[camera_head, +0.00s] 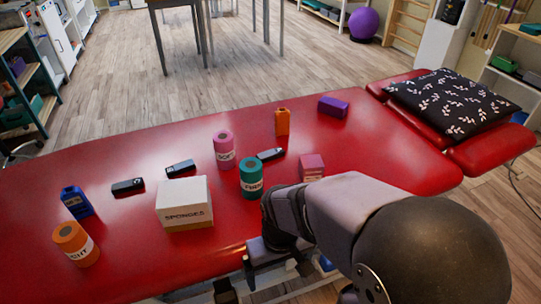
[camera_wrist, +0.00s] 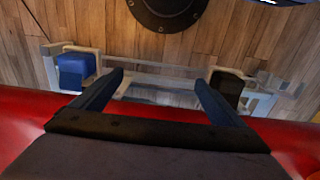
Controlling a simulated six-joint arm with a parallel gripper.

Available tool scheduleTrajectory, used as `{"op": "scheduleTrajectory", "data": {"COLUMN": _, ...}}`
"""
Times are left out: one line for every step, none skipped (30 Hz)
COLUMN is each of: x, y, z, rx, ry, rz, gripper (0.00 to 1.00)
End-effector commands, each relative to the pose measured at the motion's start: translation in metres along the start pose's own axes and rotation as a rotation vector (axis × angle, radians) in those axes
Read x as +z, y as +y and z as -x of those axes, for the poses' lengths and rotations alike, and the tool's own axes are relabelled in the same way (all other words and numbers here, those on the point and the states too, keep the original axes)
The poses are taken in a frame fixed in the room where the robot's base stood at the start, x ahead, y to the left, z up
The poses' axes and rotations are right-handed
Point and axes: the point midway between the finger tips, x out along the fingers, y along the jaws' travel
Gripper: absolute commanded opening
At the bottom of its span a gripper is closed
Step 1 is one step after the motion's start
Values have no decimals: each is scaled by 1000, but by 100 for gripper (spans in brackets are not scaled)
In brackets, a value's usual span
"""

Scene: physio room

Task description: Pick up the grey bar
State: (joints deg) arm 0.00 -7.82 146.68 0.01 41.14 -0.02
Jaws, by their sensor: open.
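No thing stands out clearly as the grey bar. Three small dark oblong pieces lie on the red table: one at the left (camera_head: 128,186), one behind the white box (camera_head: 180,168), and one beside the teal roll (camera_head: 270,154). Whether one of them is the grey bar, I cannot tell. My gripper (camera_head: 277,270) is at the table's near edge, away from all three and partly hidden by my arm. In the wrist view my gripper (camera_wrist: 160,78) is open, its fingers apart, with pale grey rails (camera_wrist: 150,68) beyond them and nothing visibly held.
The red table (camera_head: 120,235) also bears a sponges box (camera_head: 185,207), pink roll (camera_head: 224,150), teal roll (camera_head: 251,178), orange roll (camera_head: 75,244), blue bottle (camera_head: 76,202), orange bottle (camera_head: 282,122), purple block (camera_head: 333,107) and pink box (camera_head: 312,168). A patterned pillow (camera_head: 453,103) lies far right.

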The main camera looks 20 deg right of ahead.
Motion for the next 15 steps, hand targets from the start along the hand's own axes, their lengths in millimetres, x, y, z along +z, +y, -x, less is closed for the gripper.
{"op": "scheduleTrajectory", "data": {"x": 0, "y": 0, "z": 0, "rx": 0, "ry": 0, "rz": 0, "gripper": 92}}
{"op": "scheduleTrajectory", "data": {"x": 0, "y": 0, "z": 0, "rx": 0, "ry": 0, "rz": 0, "gripper": 92}}
{"op": "scheduleTrajectory", "data": {"x": 0, "y": 0, "z": 0, "rx": 0, "ry": 0, "rz": 0, "gripper": 92}}
{"op": "scheduleTrajectory", "data": {"x": 0, "y": 0, "z": 0, "rx": 0, "ry": 0, "rz": 0, "gripper": 92}}
{"op": "scheduleTrajectory", "data": {"x": 0, "y": 0, "z": 0, "rx": 0, "ry": 0, "rz": 0, "gripper": 92}}
{"op": "scheduleTrajectory", "data": {"x": 0, "y": 0, "z": 0, "rx": 0, "ry": 0, "rz": 0, "gripper": 92}}
{"op": "scheduleTrajectory", "data": {"x": 0, "y": 0, "z": 0, "rx": 0, "ry": 0, "rz": 0, "gripper": 92}}
{"op": "scheduleTrajectory", "data": {"x": 0, "y": 0, "z": 1, "rx": 0, "ry": 0, "rz": 1, "gripper": 92}}
{"op": "scheduleTrajectory", "data": {"x": -1, "y": -1, "z": 3, "rx": -1, "ry": -1, "rz": 2, "gripper": 92}}
{"op": "scheduleTrajectory", "data": {"x": -2, "y": -1, "z": 5, "rx": -1, "ry": -2, "rz": 4, "gripper": 92}}
{"op": "scheduleTrajectory", "data": {"x": -3, "y": -2, "z": 8, "rx": -2, "ry": -2, "rz": 7, "gripper": 92}}
{"op": "scheduleTrajectory", "data": {"x": -5, "y": -3, "z": 12, "rx": -4, "ry": -4, "rz": 12, "gripper": 92}}
{"op": "scheduleTrajectory", "data": {"x": -6, "y": -4, "z": 16, "rx": -5, "ry": -6, "rz": 16, "gripper": 92}}
{"op": "scheduleTrajectory", "data": {"x": -8, "y": -5, "z": 21, "rx": -7, "ry": -8, "rz": 21, "gripper": 92}}
{"op": "scheduleTrajectory", "data": {"x": -12, "y": -8, "z": 28, "rx": -10, "ry": -11, "rz": 29, "gripper": 92}}
